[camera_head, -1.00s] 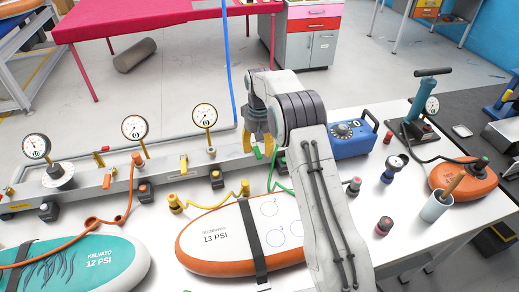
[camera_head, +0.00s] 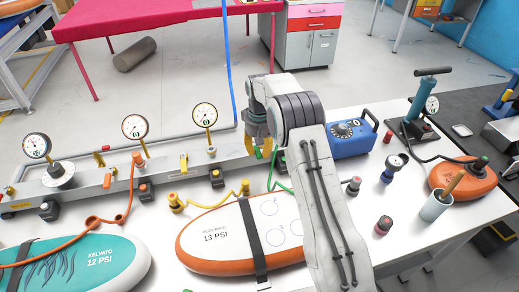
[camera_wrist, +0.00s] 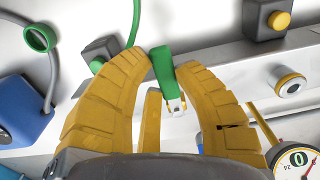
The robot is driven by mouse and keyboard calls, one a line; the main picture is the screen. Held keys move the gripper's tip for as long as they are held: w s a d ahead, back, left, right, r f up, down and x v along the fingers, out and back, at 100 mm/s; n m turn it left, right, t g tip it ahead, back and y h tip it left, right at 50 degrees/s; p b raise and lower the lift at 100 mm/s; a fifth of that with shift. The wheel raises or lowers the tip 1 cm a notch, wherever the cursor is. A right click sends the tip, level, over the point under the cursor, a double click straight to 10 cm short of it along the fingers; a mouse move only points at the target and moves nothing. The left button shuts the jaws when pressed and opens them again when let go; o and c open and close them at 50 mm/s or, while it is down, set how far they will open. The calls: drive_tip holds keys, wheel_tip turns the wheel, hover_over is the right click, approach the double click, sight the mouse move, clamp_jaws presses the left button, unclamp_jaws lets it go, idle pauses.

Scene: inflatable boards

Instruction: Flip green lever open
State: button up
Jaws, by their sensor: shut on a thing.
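The green lever (camera_wrist: 162,66) stands on the grey manifold rail in the wrist view, with a pale metal stem at its lower end. My gripper (camera_wrist: 163,62) has its yellow fingers closed around it, one on each side. In the head view the green lever (camera_head: 258,153) shows as a small green tip below the yellow fingers of my gripper (camera_head: 259,138). My arm hides part of the rail to its right.
The grey rail (camera_head: 110,178) carries several gauges and other coloured levers, including a yellow lever (camera_head: 183,164) and an orange one (camera_head: 137,160). A blue box (camera_head: 352,139) stands right of my arm. An orange-edged board (camera_head: 215,245) lies in front.

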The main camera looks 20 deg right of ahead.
clamp_jaws()
